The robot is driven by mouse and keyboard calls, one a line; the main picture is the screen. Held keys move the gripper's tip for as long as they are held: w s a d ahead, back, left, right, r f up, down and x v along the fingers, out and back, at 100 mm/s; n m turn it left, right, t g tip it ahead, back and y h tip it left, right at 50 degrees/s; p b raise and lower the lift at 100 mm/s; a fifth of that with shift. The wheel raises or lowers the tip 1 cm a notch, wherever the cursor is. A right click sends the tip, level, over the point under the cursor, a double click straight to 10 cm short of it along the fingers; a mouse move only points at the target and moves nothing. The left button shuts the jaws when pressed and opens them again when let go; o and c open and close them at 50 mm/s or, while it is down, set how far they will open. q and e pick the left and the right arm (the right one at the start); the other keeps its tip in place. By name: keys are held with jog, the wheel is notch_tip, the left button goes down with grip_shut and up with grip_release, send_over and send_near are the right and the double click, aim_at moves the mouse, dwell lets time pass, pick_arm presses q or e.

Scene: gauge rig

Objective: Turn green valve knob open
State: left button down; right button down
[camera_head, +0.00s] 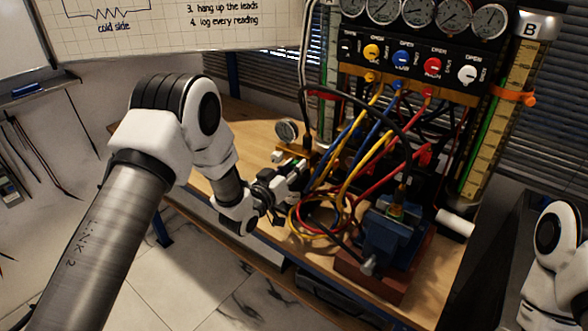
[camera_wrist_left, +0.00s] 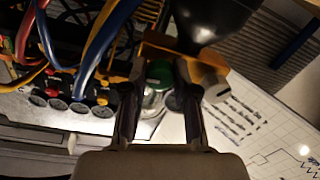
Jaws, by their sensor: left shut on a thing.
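The green valve knob (camera_wrist_left: 159,73) shows in the left wrist view between the two dark fingers of my left gripper (camera_wrist_left: 158,92), below an orange-brown bracket (camera_wrist_left: 172,48). My left gripper is shut on the knob. In the head view my left gripper (camera_head: 292,174) reaches in low at the left of the gauge rig, beside the bundle of hoses. The knob is mostly hidden by the gripper there, and I cannot tell how far it is turned. My right gripper is out of view; only part of my right arm shows at the right edge.
Yellow, blue and red hoses (camera_head: 353,190) hang close to the right of my left gripper. A panel with several gauges (camera_head: 421,14) and coloured knobs stands behind. A small round gauge (camera_head: 286,130) stands just behind the gripper. A blue vise (camera_head: 392,236) sits at the bench front.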

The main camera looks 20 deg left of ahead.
pick_arm(q)
jog(key=n+b, duration=0.3)
jog(key=n, duration=1.3)
jog(key=shift+f+b, duration=0.1)
jog(key=shift+b, duration=0.2)
jog(key=shift+n, duration=0.4)
jog(key=c, duration=0.9)
grip_release()
jog(key=shift+a, duration=0.1)
